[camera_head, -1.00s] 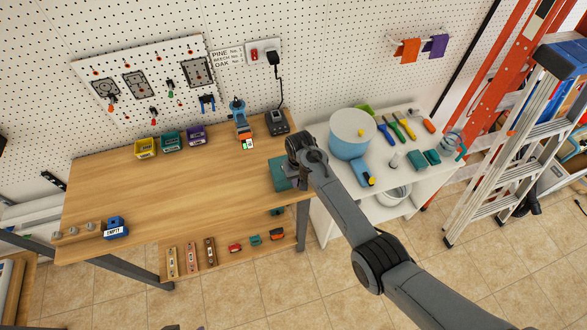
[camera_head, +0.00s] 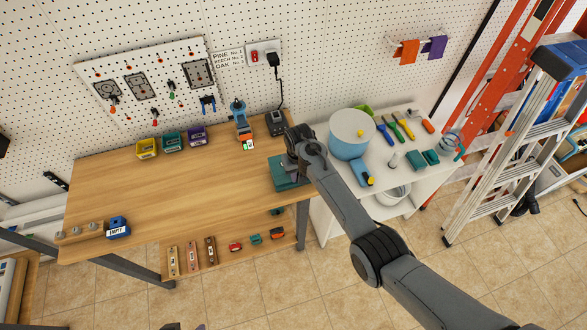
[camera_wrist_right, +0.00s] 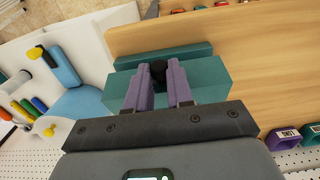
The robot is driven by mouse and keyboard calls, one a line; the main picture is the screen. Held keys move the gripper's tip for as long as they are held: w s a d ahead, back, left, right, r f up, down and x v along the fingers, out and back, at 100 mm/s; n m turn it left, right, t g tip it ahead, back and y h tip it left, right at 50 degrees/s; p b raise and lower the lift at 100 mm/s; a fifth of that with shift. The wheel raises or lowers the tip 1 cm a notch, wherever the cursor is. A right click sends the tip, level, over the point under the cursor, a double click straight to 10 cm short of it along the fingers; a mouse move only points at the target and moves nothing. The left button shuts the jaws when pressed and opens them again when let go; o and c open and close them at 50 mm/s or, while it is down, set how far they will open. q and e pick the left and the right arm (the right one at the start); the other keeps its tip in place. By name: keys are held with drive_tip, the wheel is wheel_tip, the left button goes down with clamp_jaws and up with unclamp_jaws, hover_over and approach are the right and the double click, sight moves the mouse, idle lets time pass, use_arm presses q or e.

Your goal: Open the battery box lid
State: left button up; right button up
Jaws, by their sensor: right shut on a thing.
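The teal battery box (camera_head: 281,174) stands at the right end of the wooden workbench (camera_head: 180,205), partly hidden by my right arm. In the right wrist view, a teal lid (camera_wrist_right: 207,80) fills the middle, with a darker teal strip (camera_wrist_right: 150,56) beyond it. My right gripper (camera_wrist_right: 159,82) has its purple fingers around a black knob (camera_wrist_right: 158,70) on the lid and is shut on it. Whether the lid is raised is hard to tell. In the head view the right gripper's fingertips are hidden. A dark and purple part at the bottom edge looks like my left gripper (camera_head: 185,326); its fingers are cut off.
A blue tool (camera_head: 242,128) and a black charger (camera_head: 276,123) stand behind the box. A blue bucket (camera_head: 351,134) stands on the white shelf to the right. A blue block marked EMPTY (camera_head: 117,227) sits at the front left. The bench middle is clear.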

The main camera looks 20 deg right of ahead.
drive_tip(key=shift+w+r, duration=0.1)
drive_tip(key=shift+r, duration=0.05)
drive_tip(key=shift+w+r, duration=0.2)
drive_tip(key=shift+r, duration=0.15)
drive_tip(key=shift+w+r, duration=0.5)
drive_tip(key=shift+r, duration=0.15)
drive_tip(key=shift+w+r+b, duration=0.4)
drive_tip(key=shift+w, duration=0.1)
drive_tip(key=shift+w+r+b, duration=0.3)
drive_tip(key=shift+w+r, duration=0.1)
drive_tip(key=shift+r, duration=0.15)
drive_tip(key=shift+w, duration=0.1)
